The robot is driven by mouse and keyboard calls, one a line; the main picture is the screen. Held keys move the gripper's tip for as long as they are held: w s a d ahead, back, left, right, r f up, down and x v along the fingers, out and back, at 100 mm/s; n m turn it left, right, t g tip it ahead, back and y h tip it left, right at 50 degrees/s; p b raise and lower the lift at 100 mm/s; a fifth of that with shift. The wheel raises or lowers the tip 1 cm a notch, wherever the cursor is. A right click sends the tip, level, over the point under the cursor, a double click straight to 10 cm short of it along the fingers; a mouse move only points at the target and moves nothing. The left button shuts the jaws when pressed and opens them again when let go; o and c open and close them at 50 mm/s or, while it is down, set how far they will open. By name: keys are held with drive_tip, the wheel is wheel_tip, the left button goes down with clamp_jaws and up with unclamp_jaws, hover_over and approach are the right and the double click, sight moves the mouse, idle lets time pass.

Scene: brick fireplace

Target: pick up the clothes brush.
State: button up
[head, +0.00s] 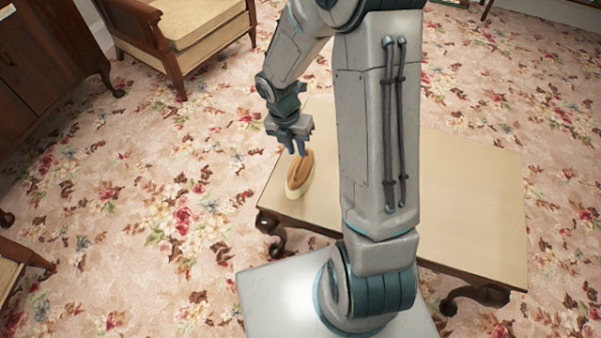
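The clothes brush (297,182) has a brown wooden back and a pale rim of bristles. It lies at the left end of the low table (465,190), close to the table's edge. My gripper (297,152) points down just over the far end of the brush. Its fingertips overlap the brush's far end in the head view. I cannot tell whether they touch it, or how far apart the fingers are. Part of the table is hidden behind my arm.
A wooden armchair (190,30) with a tan cushion stands at the back left. A dark wooden cabinet (45,65) is at the left edge. The visible tabletop right of my arm is bare. Floral carpet (150,200) lies open left of the table.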

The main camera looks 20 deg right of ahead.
sight(301, 159)
drive_tip(key=f, duration=0.1)
drive_tip(key=f+b, duration=0.1)
drive_tip(key=f, duration=0.1)
drive_tip(key=s+d+f+b, duration=0.1)
drive_tip(key=f, duration=0.1)
drive_tip(key=shift+f, duration=0.2)
drive_tip(key=shift+r, duration=0.1)
clamp_jaws()
drive_tip(key=shift+w+r, duration=0.1)
drive_tip(key=shift+r, duration=0.25)
wheel_tip(301, 159, up, 4)
drive_tip(key=shift+f+p, duration=0.1)
drive_tip(key=shift+p, duration=0.85)
drive_tip(key=s+d+r+p, duration=0.3)
drive_tip(key=d+r, duration=0.3)
drive_tip(key=d, duration=0.5)
drive_tip(key=shift+s+r+p, duration=0.25)
drive_tip(key=shift+s+p, duration=0.15)
drive_tip(key=shift+s, duration=0.3)
